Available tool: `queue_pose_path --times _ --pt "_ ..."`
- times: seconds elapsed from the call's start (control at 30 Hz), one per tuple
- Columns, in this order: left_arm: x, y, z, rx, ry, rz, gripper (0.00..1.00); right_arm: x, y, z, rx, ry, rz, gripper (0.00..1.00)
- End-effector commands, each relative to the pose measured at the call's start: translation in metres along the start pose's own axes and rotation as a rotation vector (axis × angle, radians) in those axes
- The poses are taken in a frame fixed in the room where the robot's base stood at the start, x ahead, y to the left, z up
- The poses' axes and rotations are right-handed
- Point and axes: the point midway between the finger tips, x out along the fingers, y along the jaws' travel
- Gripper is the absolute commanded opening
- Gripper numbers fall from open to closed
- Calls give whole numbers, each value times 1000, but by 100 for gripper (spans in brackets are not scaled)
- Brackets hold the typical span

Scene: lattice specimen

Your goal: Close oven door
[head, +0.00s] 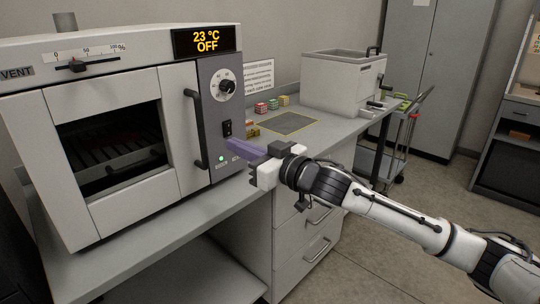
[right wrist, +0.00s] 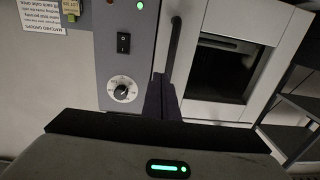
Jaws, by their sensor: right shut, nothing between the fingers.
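The oven (head: 120,120) stands on the bench at the left. Its light grey door (head: 180,120) has a dark window (head: 110,147) and a dark vertical handle (head: 195,128) on its right side. The door looks flush with the oven front; I cannot tell if it is latched. My right gripper (head: 232,146) has its purple fingers shut and empty, in front of the lower control panel, right of the handle. In the right wrist view the fingers (right wrist: 161,90) point toward the lower gap between the control panel and the handle (right wrist: 173,48). I cannot tell if they touch anything. My left gripper is out of view.
The control panel (head: 222,115) has a knob, a switch and a display reading 23 °C OFF. Small coloured blocks (head: 272,104) and a dark mat (head: 289,123) lie on the bench. A grey bath unit (head: 340,85) stands farther back, with a cart (head: 400,140) beyond.

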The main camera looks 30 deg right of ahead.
Motion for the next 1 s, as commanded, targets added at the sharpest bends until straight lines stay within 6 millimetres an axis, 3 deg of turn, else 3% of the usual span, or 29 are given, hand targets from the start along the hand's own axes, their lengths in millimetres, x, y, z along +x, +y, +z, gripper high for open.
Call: queue_pose_path --times 0.1,0.4,0.83,0.93,1.0 --pt "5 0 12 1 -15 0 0 -24 2 7 0 -7 -3 0" --pt "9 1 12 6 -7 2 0 -62 8 6 4 -6 -3 0" --pt "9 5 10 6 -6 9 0 -74 9 4 5 -6 -4 0" --pt "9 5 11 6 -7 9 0 -74 8 22 13 -27 1 0" --pt "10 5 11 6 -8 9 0 -76 5 52 24 -62 11 0"
